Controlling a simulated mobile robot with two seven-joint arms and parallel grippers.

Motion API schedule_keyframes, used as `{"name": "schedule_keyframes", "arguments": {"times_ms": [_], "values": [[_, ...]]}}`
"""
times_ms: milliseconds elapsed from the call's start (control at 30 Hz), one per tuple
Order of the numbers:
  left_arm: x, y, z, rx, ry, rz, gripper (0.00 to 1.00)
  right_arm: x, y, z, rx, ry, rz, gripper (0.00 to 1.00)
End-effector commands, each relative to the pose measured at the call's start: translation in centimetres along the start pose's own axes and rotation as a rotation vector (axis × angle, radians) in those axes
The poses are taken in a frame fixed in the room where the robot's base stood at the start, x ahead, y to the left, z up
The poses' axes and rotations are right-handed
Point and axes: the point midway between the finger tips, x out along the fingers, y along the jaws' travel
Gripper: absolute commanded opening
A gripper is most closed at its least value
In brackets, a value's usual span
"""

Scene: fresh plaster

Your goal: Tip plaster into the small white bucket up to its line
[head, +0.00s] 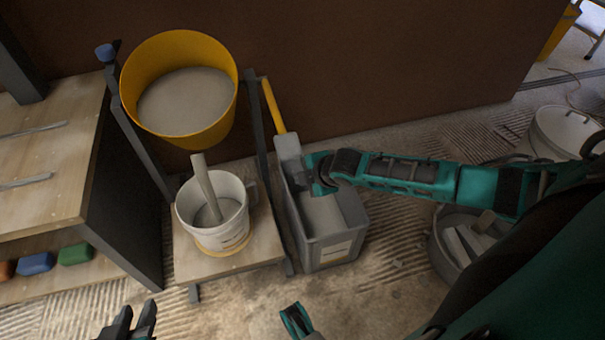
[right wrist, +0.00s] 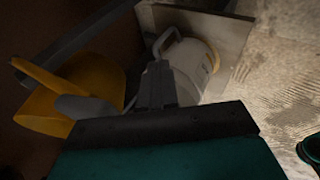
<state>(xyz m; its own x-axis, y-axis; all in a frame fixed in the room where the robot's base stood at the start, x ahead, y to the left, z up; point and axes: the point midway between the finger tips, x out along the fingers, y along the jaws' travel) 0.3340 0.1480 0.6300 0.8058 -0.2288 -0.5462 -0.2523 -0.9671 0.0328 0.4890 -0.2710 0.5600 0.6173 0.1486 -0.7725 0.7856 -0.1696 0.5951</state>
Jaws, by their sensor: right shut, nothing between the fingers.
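The yellow bucket (head: 219,118), holding grey plaster (head: 186,100) close to its front lip, hangs tilted in a dark stand. My left gripper (head: 136,320) is open and empty at the bottom edge.
The white bucket stands on a low wooden board (head: 258,248). A grey bin (head: 330,250) is right of it, with a yellow-handled tool (head: 272,105) leaning there. A workbench (head: 60,170) is at left. Round tubs stand at right. The front floor is mostly clear.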

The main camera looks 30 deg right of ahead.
Motion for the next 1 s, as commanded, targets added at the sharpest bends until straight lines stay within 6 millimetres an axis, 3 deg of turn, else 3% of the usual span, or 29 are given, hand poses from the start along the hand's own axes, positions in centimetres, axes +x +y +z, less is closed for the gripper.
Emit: {"name": "schedule_keyframes", "arguments": {"times_ms": [100, 400, 600, 1000], "values": [[-1.3, -0.1, -0.7, 0.005, -0.017, -0.001, 0.34, -3.4, -0.2, 0.0, -0.004, -0.001, -0.001, 0.0], [-2.5, 0.0, -2.3, 0.007, -0.02, 0.001, 0.34, -8.8, -1.3, 0.0, -0.002, -0.001, 0.003, 0.0], [-2.6, 0.0, -2.9, 0.008, -0.014, 0.001, 0.34, -10.0, -1.6, 0.0, -0.002, -0.001, 0.006, 0.0], [-2.3, 0.1, -3.5, 0.002, -0.002, 0.0, 0.34, -10.0, -1.6, 0.0, -0.001, 0.0, 0.007, 0.0]]}}
